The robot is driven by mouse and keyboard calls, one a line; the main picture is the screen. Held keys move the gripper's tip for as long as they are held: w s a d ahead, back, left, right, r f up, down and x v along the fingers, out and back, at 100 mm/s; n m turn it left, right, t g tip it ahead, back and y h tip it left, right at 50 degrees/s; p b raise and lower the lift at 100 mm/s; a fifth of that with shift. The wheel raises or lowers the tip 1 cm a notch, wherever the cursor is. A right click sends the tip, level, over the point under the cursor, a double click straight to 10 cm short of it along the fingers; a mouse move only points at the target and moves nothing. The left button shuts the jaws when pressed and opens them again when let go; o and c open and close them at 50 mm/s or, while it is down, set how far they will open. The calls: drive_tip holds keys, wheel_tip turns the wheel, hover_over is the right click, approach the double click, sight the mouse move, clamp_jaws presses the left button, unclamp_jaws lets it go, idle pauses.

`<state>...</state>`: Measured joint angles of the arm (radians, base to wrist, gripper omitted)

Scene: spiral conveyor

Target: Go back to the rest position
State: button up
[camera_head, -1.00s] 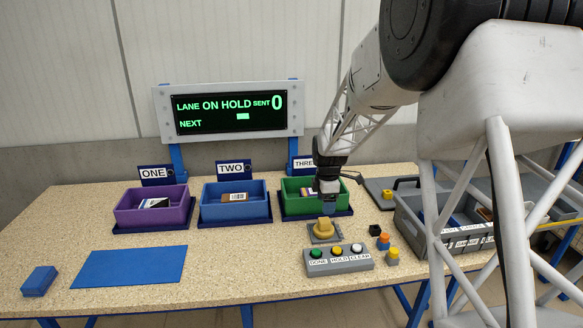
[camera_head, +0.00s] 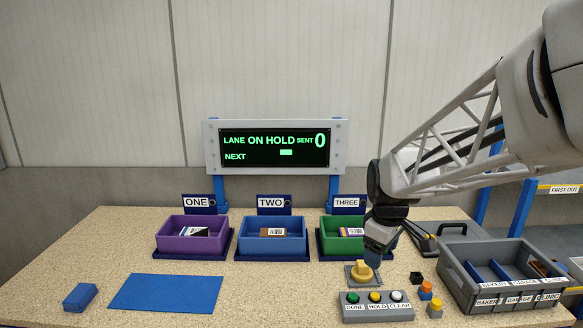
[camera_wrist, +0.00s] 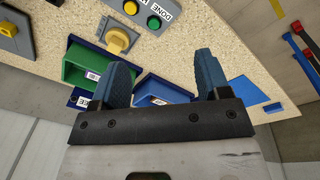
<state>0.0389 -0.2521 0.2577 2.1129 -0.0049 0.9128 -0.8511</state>
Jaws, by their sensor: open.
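My gripper (camera_head: 377,245) hangs above the table, just behind the yellow knob, in front of the green bin's right side. In the wrist view its two blue fingers (camera_wrist: 163,80) are apart with nothing between them. The display (camera_head: 275,148) reads LANE ON HOLD, SENT 0, and NEXT with a small green block beside it. The yellow knob (camera_head: 362,271) sits on a grey plate. A button box (camera_head: 378,314) in front of it carries green, yellow and white buttons labelled DONE, HOLD and CLEAR.
Purple (camera_head: 192,242), blue (camera_head: 272,246) and green (camera_head: 328,243) bins marked ONE, TWO and THREE each hold an item. A grey divided crate (camera_head: 467,292) stands at the right. A blue mat (camera_head: 165,293) and blue block (camera_head: 80,297) lie at the left. Small coloured pieces (camera_head: 425,290) stand beside the button box.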

drive_tip(key=s+a+r+m+t, duration=0.1)
drive_tip(key=s+m, duration=0.8)
drive_tip(key=s, duration=1.6)
drive_tip(key=shift+a+m, duration=0.3)
drive_tip(key=shift+a, duration=0.1)
